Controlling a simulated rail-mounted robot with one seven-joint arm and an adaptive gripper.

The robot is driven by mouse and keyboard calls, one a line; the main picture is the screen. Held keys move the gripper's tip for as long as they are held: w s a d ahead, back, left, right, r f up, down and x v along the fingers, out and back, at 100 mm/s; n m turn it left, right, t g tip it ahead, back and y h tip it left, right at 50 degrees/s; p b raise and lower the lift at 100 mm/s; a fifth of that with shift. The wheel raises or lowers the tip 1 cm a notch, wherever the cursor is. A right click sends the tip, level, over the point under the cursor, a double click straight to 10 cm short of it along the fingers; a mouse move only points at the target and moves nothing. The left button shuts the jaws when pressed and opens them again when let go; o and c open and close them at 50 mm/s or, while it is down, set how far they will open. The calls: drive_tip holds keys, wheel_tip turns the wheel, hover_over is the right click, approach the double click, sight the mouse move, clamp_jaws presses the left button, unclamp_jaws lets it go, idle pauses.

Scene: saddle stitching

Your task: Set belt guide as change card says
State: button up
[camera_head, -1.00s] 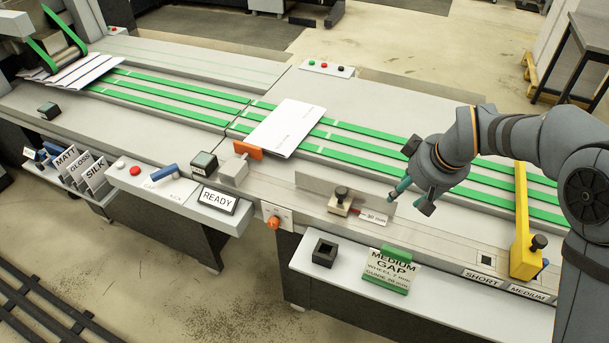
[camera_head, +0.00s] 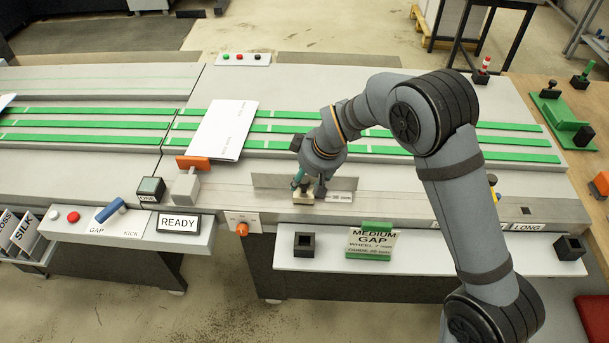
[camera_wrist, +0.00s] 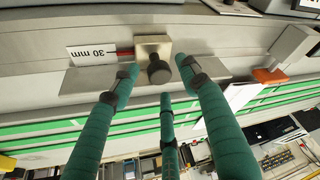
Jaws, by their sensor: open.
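The belt guide is a long grey plate (camera_head: 275,181) standing along the front of the green belts, with a beige clamp block (camera_head: 304,213). In the wrist view the block (camera_wrist: 153,45) carries a dark round knob (camera_wrist: 158,70). A red pointer (camera_wrist: 125,53) beside it meets a scale tag (camera_wrist: 92,52) reading 30 mm. My gripper (camera_head: 309,188) is open over the guide; in the wrist view its teal fingertips (camera_wrist: 160,78) are spread around the knob, contact unclear.
A white booklet (camera_head: 222,130) lies across the green belts. An orange-topped block (camera_head: 190,175) stands left of the guide, near an orange knob (camera_head: 242,229). The front shelf holds black square holders (camera_head: 304,245). A READY sign (camera_head: 179,223) is at left. My arm hides the right belts partly.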

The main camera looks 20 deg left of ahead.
drive_tip(key=shift+w+a+f, duration=0.15)
drive_tip(key=shift+a+f, duration=0.1)
drive_tip(key=shift+f, duration=0.4)
drive_tip(key=c, duration=0.3)
drive_tip(key=shift+r, duration=0.1)
drive_tip(key=c, duration=0.8)
clamp_jaws()
